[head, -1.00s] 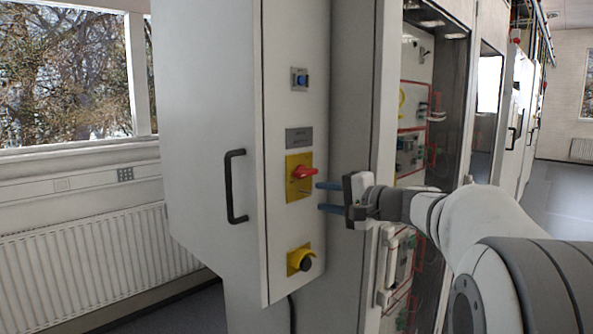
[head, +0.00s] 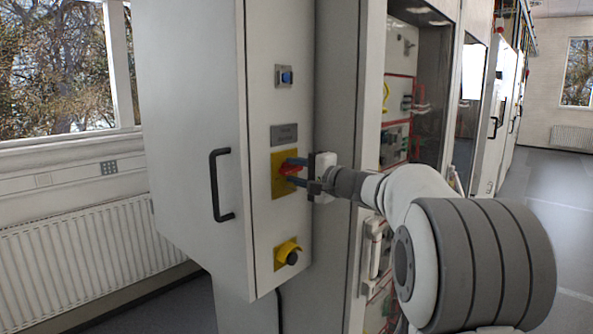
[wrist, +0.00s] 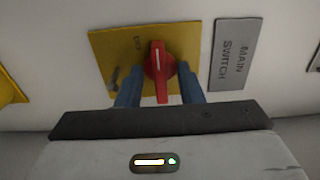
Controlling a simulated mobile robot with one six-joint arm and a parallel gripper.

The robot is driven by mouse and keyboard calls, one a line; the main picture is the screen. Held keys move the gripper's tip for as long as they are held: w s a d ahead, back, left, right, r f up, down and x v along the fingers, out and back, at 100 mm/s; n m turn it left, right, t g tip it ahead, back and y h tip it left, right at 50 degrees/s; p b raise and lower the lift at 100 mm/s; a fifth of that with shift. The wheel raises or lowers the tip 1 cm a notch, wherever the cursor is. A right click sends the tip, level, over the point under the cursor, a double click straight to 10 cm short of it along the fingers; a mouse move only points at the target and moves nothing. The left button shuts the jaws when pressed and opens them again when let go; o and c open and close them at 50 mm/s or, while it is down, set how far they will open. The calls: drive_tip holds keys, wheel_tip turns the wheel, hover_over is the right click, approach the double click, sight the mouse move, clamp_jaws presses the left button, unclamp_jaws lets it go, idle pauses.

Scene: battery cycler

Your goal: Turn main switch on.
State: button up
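The main switch is a red rotary handle (wrist: 158,68) on a yellow plate (wrist: 110,48). A grey label (wrist: 236,56) beside it in the wrist view reads MAIN SWITCH. In the head view the red handle (head: 289,169) sits on the yellow plate (head: 279,188) on the cabinet's narrow side, partly hidden by my gripper. My gripper (head: 291,172) is at the handle with its two blue fingers apart. In the wrist view my gripper (wrist: 160,90) has one finger on each side of the red handle. Small gaps seem to show; contact cannot be told.
A blue button (head: 286,77) is above the switch and a black knob on a yellow mount (head: 288,252) is below it. A black door handle (head: 217,186) stands out to the left. An open cabinet bay (head: 412,100) is to the right. Clear floor (head: 560,200) lies at the far right.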

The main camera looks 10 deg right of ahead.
clamp_jaws()
drive_tip(key=shift+f, duration=0.1)
idle(0.4)
drive_tip(key=m+b, duration=0.1)
drive_tip(key=m, duration=0.5)
drive_tip(key=shift+m, duration=0.3)
drive_tip(key=m+p, duration=0.1)
drive_tip(key=m, duration=0.5)
drive_tip(key=shift+m+p, duration=1.45)
drive_tip(key=shift+m, duration=1.25)
